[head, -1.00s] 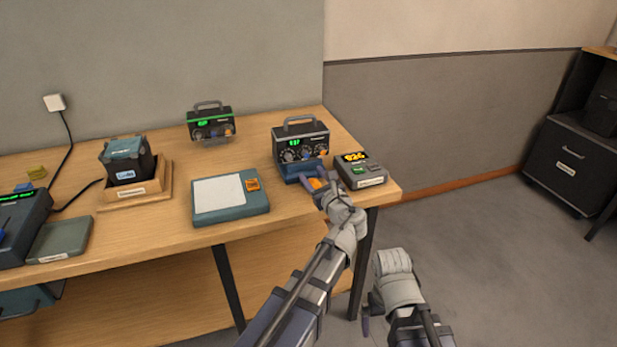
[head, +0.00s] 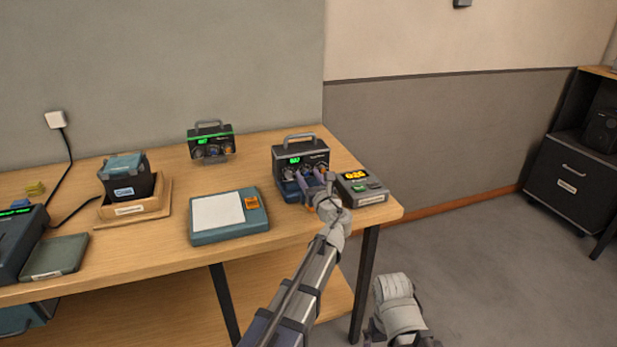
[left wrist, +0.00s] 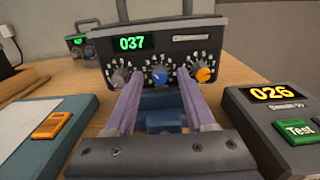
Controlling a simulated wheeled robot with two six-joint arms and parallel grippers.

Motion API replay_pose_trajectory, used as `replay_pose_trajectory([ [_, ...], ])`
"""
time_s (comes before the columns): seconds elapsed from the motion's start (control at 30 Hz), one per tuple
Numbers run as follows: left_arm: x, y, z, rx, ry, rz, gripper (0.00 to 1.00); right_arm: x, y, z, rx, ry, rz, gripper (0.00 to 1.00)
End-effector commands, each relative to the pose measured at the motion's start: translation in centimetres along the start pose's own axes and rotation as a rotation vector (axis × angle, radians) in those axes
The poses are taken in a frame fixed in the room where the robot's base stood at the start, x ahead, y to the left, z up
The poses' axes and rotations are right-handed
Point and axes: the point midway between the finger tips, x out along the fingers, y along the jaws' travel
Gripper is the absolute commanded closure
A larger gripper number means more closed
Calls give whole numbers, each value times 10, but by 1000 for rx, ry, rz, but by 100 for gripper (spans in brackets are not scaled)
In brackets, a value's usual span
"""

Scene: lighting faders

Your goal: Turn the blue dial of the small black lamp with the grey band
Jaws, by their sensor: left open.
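The small black lamp (head: 300,153) with a grey band and a top handle stands near the table's right end. Its front, in the left wrist view (left wrist: 200,55), has a green 037 display and a row of three dials: grey, blue and orange. The blue dial (left wrist: 160,76) is in the middle. My left gripper (head: 318,186) is in front of the lamp's face. Its purple fingers (left wrist: 158,88) are open, one on each side of the blue dial in the wrist view. I cannot tell whether they touch it. My right gripper does not show clearly.
A box with a yellow 026 display (head: 358,187) stands close on the right. A teal pad (head: 230,234) lies to the left. A similar black lamp with a green band (head: 210,143) stands farther back. The table's front right corner is close by.

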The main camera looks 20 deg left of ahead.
Motion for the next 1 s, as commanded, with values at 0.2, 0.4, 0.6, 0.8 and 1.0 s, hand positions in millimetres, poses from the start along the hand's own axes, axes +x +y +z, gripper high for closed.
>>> replay_pose_trajectory([
  [0.2,3,0,0,0,0,0,45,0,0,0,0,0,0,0],
  [0.4,3,0,0,-1,0,0,54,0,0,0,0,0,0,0],
  [0.6,3,0,0,-1,0,0,77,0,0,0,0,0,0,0],
  [0.8,3,0,0,-1,0,0,100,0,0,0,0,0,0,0],
  [1.0,3,0,0,-1,0,0,100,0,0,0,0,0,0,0],
])
